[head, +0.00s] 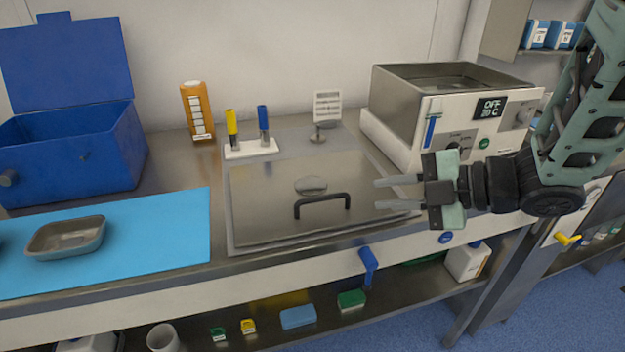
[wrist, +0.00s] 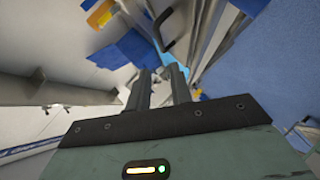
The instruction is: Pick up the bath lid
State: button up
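The bath lid (head: 265,205) is a flat metal plate lying level on the counter, with a raised black bar handle (head: 322,197) near its front right and a round disc behind the handle. My gripper (head: 378,193) is at the lid's right edge, its fingers pointing left towards the handle. The two fingers are apart with nothing between them, and they are clear of the handle. In the wrist view the fingers (wrist: 160,75) also show, and a dark curved bar, likely the handle (wrist: 168,45), lies beyond them.
The open-topped water bath (head: 440,105), its display reading OFF 20 C, stands behind my gripper. A stand with yellow and blue pens (head: 250,149) and a small sign (head: 327,106) are behind the lid. A blue box (head: 70,150) and metal tray (head: 66,238) are left.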

aim_at(322, 198)
jog(key=p+x, duration=0.1)
jog(key=x, duration=1.2)
jog(key=shift+w+a+f+p, duration=0.2)
jog(key=shift+a+p, duration=0.1)
jog(key=shift+p, duration=0.1)
grip_shut()
